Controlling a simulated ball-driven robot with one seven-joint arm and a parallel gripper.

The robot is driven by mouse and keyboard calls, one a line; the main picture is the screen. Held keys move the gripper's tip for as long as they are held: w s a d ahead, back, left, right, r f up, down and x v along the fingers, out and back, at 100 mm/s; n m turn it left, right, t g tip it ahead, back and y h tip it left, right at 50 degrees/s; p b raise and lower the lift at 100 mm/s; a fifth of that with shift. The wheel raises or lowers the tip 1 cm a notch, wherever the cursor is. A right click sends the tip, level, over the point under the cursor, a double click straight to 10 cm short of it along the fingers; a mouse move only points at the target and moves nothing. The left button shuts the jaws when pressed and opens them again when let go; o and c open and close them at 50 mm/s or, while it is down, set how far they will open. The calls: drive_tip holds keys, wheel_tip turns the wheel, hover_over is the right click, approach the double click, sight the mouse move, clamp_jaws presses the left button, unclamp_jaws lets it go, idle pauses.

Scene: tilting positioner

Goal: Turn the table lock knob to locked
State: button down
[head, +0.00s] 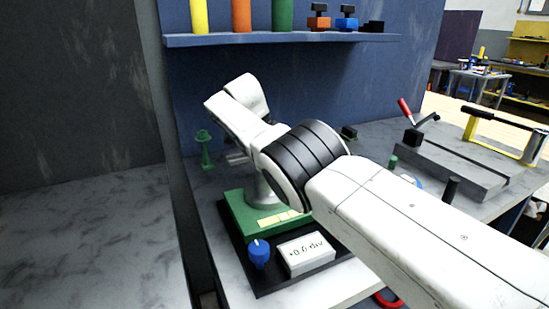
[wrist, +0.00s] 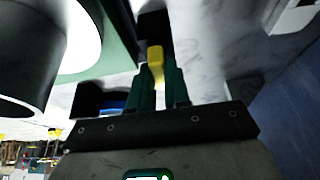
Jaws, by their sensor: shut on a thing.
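In the wrist view my gripper (wrist: 158,77) has its two dark green fingers closed on a small yellow knob (wrist: 155,54), which appears to be the table lock knob. The knob shows between and just beyond the fingertips; its markings and lock position cannot be read. In the head view my white arm hides the gripper and this knob. The positioner's green base (head: 238,212) stands on a black plate, partly behind my arm.
A shelf (head: 290,39) with coloured cylinders and small blocks runs above the bench. A small green stand (head: 205,148) is left of my arm. A grey vise-like fixture (head: 450,166) with a red-handled lever (head: 405,108) is at right. The left bench is bare.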

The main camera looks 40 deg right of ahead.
drive_tip(key=shift+s+f, duration=0.15)
drive_tip(key=shift+f, duration=0.15)
drive_tip(key=c, duration=1.1)
unclamp_jaws()
drive_tip(key=shift+r, duration=0.2)
drive_tip(key=shift+r, duration=0.1)
drive_tip(key=shift+p+v, duration=3.05)
drive_tip(key=shift+v, duration=2.2)
